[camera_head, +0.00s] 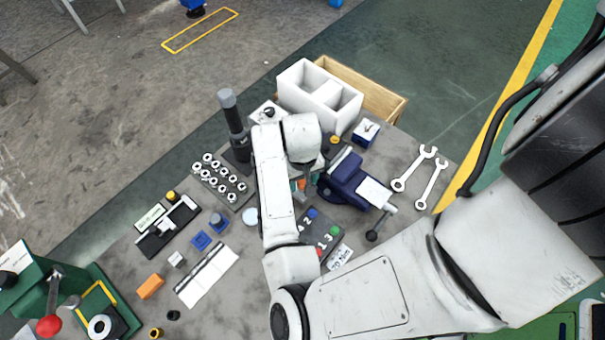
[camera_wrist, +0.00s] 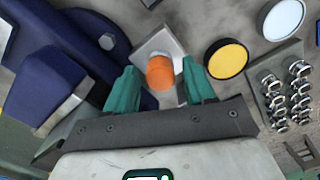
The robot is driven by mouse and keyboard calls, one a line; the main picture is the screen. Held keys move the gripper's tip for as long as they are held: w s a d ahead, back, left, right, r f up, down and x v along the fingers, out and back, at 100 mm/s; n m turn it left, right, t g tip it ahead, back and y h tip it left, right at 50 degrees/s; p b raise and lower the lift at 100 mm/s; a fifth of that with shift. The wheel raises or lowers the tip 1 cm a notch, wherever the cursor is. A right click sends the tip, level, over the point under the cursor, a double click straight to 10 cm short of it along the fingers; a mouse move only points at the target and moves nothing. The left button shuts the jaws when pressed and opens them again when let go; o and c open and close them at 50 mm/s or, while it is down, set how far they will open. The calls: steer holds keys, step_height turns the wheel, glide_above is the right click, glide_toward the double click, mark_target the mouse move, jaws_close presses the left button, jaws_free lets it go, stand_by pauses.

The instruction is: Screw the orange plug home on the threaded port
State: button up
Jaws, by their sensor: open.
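In the wrist view the orange plug (camera_wrist: 160,73) sits between the two teal fingers of my gripper (camera_wrist: 159,68). The fingers are open, with a visible gap on each side of the plug. Behind the plug is a pale metal block (camera_wrist: 158,44). The threaded port itself is hidden, so I cannot tell how far the plug is seated on it. In the head view only a small orange patch, likely the plug (camera_head: 301,184), shows beside my arm, which hides most of that spot.
A blue vise (camera_head: 345,178) stands close by; it also fills the left of the wrist view (camera_wrist: 50,85). A tray of shiny nuts (camera_head: 220,181) lies on the other side. Two wrenches (camera_head: 413,168) lie at the right. A white divided bin (camera_head: 318,92) stands at the back.

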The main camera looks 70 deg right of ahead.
steer(key=shift+n, duration=0.6)
steer(key=shift+c, duration=0.5)
jaws_close()
steer(key=m, duration=0.5)
steer(key=shift+m, duration=0.3)
steer(key=shift+m, duration=0.5)
steer(key=m, duration=0.3)
steer(key=shift+m, duration=0.4)
